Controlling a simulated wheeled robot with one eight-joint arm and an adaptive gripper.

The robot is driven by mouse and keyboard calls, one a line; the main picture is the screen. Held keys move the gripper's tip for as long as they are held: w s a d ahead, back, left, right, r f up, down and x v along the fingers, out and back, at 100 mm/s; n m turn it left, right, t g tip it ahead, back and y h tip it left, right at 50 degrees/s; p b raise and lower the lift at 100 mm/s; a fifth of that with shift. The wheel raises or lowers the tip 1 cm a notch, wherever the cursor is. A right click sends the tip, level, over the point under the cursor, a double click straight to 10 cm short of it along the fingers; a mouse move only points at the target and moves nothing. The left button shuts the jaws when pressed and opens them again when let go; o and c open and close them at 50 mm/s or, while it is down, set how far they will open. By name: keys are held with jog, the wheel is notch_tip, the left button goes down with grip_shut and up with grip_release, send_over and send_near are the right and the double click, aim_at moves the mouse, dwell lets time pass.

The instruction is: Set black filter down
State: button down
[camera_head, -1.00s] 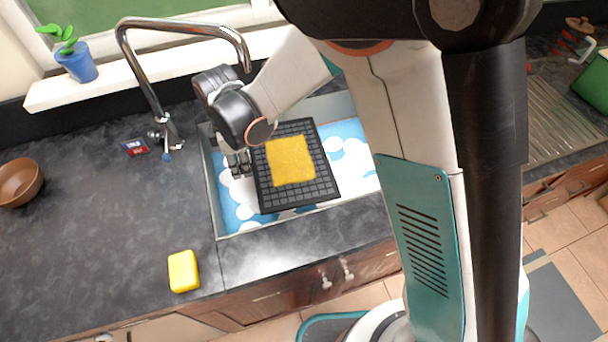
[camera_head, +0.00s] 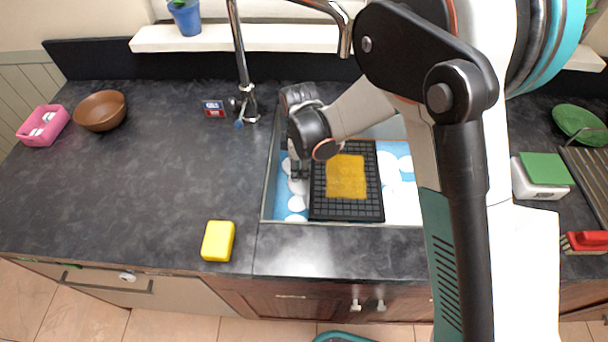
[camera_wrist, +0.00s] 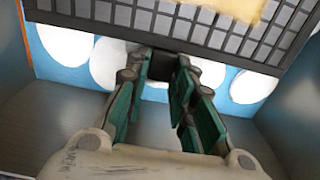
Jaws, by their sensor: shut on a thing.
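The black filter (camera_head: 345,212) is a flat dark grid panel with a yellow mat (camera_head: 346,177) on it. It is at the sink (camera_head: 268,205), over a blue bottom with white round shapes. My gripper (camera_head: 300,172) is at the filter's left edge. In the wrist view the green-padded fingers of my gripper (camera_wrist: 162,66) are shut on the edge of the black filter (camera_wrist: 205,35). Whether the filter touches the sink cannot be told.
A chrome faucet (camera_head: 240,60) stands behind the sink. A yellow sponge (camera_head: 218,241) lies left of it on the dark counter (camera_head: 130,190). A brown bowl (camera_head: 101,110) and pink box (camera_head: 44,125) stand far left. The counter's middle left is clear.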

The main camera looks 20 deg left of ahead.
notch_tip(320, 180, down, 5)
jog(key=shift+f+b, duration=0.2)
jog(key=shift+b, duration=0.4)
jog(key=w, duration=0.1)
jog(key=w+b, duration=0.1)
jog(key=w+a+f+b, duration=0.1)
jog(key=w, duration=0.1)
jog(key=shift+f, duration=0.1)
jog(key=shift+f, duration=0.15)
jog(key=c, duration=1.4)
grip_release()
jog(key=shift+o, duration=0.2)
